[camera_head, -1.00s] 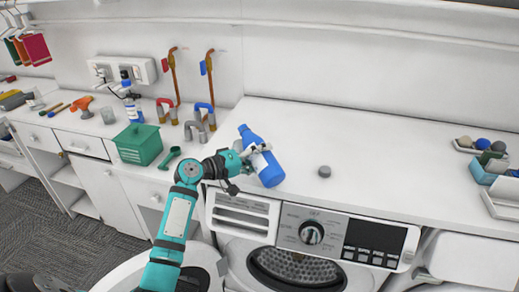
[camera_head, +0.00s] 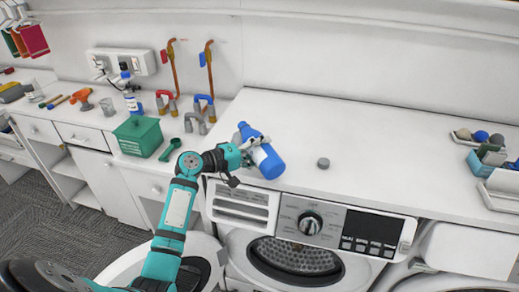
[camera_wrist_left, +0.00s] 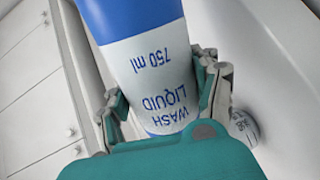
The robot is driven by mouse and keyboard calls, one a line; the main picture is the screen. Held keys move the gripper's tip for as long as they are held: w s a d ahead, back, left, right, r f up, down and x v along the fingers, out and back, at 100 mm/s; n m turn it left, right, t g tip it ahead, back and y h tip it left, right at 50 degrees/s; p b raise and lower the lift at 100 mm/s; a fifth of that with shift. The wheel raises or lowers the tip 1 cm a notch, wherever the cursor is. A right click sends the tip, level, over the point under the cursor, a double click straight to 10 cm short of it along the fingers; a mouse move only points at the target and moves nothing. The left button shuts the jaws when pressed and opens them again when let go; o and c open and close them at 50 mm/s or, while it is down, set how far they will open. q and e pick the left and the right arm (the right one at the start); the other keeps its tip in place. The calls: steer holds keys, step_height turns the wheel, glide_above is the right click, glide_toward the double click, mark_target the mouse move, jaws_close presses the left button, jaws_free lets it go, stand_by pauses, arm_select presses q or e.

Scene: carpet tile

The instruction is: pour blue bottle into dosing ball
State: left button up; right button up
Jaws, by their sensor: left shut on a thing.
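The blue bottle (camera_head: 266,160) has a white label reading "WASH LIQUID 750 ml" in the left wrist view (camera_wrist_left: 150,75). My left gripper (camera_head: 247,153) is shut around the bottle's side. In the head view the bottle leans, its top toward the upper left, above the front of the counter over the washing machine. I cannot tell which thing is the dosing ball; small balls, one of them blue (camera_head: 480,136), lie in a tray at the far right. My right gripper is out of view.
A grey round piece (camera_head: 323,163) stands on the counter right of the bottle, with wide clear counter around it. A green bin (camera_head: 137,135) and a green scoop (camera_head: 170,149) lie to the left. The washing machine (camera_head: 311,228) is below, and a round door is open at lower left.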

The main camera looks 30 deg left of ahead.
arm_select(q)
steer(key=shift+n, duration=0.3)
stand_by(0.9)
steer(key=shift+p, duration=0.4)
stand_by(0.9)
